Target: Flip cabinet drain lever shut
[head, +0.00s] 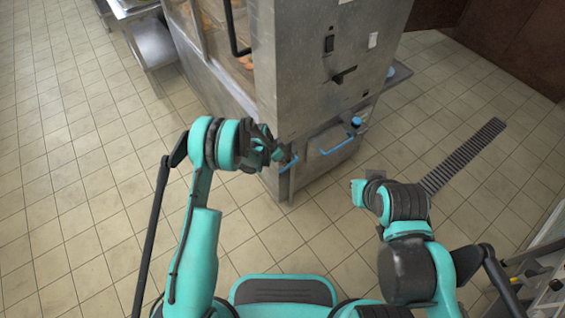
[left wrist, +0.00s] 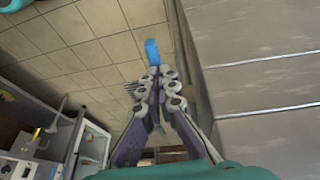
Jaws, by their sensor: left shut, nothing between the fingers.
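The steel cabinet (head: 320,80) stands ahead of me, its near corner facing me. A small blue lever (head: 289,164) sticks out low at that corner. In the left wrist view, a blue piece (left wrist: 152,52), likely this lever, shows just past the fingertips. My left gripper (head: 280,154) is beside the lever at the cabinet's lower corner. In the wrist view its fingers (left wrist: 157,78) are closed together with nothing between them. I cannot tell whether the fingertips touch the blue piece. The end of my right arm (head: 358,190) is in front of the cabinet, apart from it; its fingers do not show clearly.
A blue bar handle (head: 338,146) and a blue knob (head: 356,121) are on the cabinet's lower right side. A black switch handle (head: 344,75) sits higher up. A floor drain grate (head: 465,155) lies to the right. Tiled floor (head: 75,180) is clear on the left.

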